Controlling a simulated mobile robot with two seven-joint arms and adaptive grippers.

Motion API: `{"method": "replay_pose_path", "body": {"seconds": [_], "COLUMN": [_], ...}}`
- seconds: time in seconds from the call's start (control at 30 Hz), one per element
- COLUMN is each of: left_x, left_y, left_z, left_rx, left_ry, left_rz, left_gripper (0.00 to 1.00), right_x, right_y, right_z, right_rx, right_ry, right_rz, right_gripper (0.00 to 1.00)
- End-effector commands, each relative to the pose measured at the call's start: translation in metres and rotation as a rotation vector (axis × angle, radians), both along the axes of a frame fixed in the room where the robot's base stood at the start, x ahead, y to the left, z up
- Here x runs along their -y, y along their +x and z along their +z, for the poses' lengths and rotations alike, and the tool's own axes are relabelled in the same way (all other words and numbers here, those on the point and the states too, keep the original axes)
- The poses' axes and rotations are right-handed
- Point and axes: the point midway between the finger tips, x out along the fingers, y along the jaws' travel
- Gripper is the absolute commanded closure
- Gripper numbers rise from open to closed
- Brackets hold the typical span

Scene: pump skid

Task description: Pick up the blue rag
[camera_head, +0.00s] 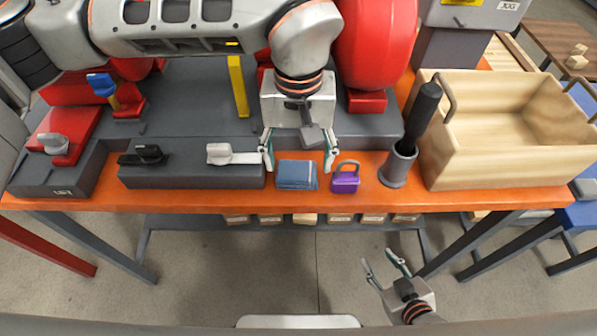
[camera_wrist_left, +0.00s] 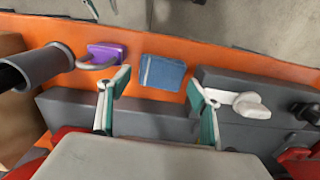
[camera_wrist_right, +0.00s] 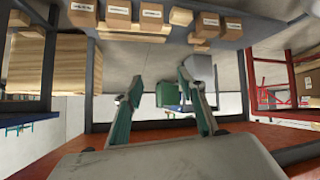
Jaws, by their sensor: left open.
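The blue rag (camera_head: 297,175) lies folded flat on the orange bench top (camera_head: 225,201), near its front edge. It also shows in the left wrist view (camera_wrist_left: 162,73), beyond and between the fingertips. My left gripper (camera_head: 299,165) is open and empty above the bench, just behind and above the rag, its fingers spread to either side and apart from it. My right gripper (camera_head: 385,265) is open and empty in front of the bench, below the top's level; the right wrist view (camera_wrist_right: 160,90) shows its spread fingers with nothing between them.
A purple padlock (camera_head: 345,181) stands close right of the rag. Further right are a grey cup with a black-handled tool (camera_head: 398,165) and a wooden crate (camera_head: 440,165). A grey block with a white lever (camera_head: 190,177) borders the rag's left. A red pump housing (camera_head: 372,45) stands behind.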

Motion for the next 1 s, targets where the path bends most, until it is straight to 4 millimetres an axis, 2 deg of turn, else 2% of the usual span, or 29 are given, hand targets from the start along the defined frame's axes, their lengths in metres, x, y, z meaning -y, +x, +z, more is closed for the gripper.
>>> {"method": "replay_pose_path", "body": {"seconds": [0.03, 0.17, 0.43, 0.47, 0.53, 0.57, 0.87, 1.0], "left_x": [0.0, 0.0, 0.0, 0.0, 0.0, 0.0, 0.0, 0.0], "left_y": [-0.001, 0.0, 0.0, 0.0, 0.0, 0.0, 0.0, 0.001], "left_z": [-0.009, -0.021, -0.023, -0.023, -0.023, -0.023, -0.022, -0.016], "left_rx": [-0.005, -0.003, -0.001, -0.001, -0.001, -0.001, -0.001, 0.0], "left_ry": [-0.001, -0.001, -0.001, -0.001, -0.001, -0.001, -0.001, -0.001], "left_rz": [0.0, 0.0, 0.001, 0.001, 0.001, 0.001, 0.001, 0.001], "left_gripper": [0.37, 0.37, 0.37, 0.42, 0.6, 0.63, 0.63, 0.63], "right_x": [0.0, 0.0, 0.0, 0.0, 0.0, 0.0, 0.001, 0.001], "right_y": [0.0, 0.001, 0.01, 0.01, 0.01, 0.01, 0.006, 0.004], "right_z": [-0.001, 0.0, 0.004, 0.004, 0.004, 0.004, 0.001, -0.001], "right_rx": [0.0, 0.003, 0.018, 0.018, 0.018, 0.018, 0.008, 0.003], "right_ry": [0.0, -0.001, -0.002, -0.002, -0.002, -0.002, -0.003, -0.003], "right_rz": [0.0, 0.001, 0.0, 0.0, 0.0, 0.0, 0.0, 0.0], "right_gripper": [0.6, 0.6, 0.6, 0.6, 0.6, 0.6, 0.6, 0.6]}}
